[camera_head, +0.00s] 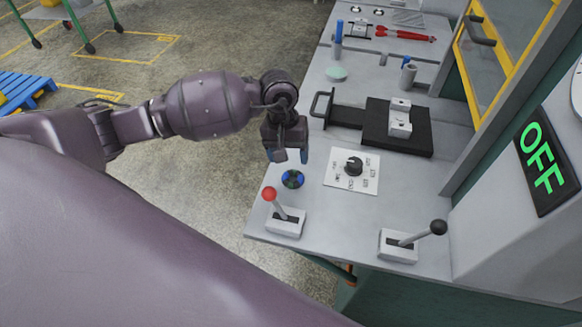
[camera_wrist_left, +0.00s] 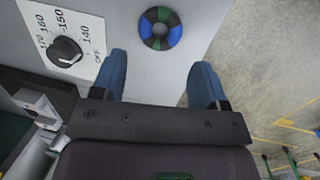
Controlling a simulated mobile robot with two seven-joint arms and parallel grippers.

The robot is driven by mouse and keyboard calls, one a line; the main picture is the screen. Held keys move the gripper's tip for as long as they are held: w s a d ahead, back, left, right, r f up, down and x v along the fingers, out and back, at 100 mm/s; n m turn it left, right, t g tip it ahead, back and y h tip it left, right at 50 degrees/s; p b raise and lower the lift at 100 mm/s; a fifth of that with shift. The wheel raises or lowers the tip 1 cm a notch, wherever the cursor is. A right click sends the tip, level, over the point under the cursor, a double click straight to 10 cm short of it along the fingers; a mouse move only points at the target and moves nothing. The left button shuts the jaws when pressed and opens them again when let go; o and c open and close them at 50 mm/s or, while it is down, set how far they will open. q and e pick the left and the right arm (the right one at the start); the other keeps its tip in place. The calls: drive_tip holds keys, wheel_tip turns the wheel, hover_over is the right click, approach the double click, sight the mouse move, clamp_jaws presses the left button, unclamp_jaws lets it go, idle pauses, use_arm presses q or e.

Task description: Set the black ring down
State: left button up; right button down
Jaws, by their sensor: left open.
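The black ring (camera_head: 286,180), with blue and green sections, lies flat on the grey worktop near its left edge. It also shows whole in the left wrist view (camera_wrist_left: 147,29), beyond my fingertips, with the grey surface visible through its hole. My left gripper (camera_head: 289,156) is open and empty, with its blue fingers above the worktop, just behind the ring in the head view. In the left wrist view the two fingers (camera_wrist_left: 160,68) are well apart and nothing is between them. My right gripper is not in view.
A dial plate (camera_head: 368,183) lies right of the ring. A red-knobbed lever (camera_head: 284,224) stands close in front, and a black-knobbed lever (camera_head: 398,247) further right. A black handled slide (camera_head: 416,143) lies behind. The worktop's left edge is close to the ring.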

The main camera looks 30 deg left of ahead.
sight(287, 172)
use_arm(q)
drive_tip(key=r, duration=0.3)
drive_tip(key=a+r, duration=0.1)
drive_tip(key=r, duration=0.1)
drive_tip(key=shift+w+r, duration=0.1)
drive_tip(key=shift+r, duration=0.2)
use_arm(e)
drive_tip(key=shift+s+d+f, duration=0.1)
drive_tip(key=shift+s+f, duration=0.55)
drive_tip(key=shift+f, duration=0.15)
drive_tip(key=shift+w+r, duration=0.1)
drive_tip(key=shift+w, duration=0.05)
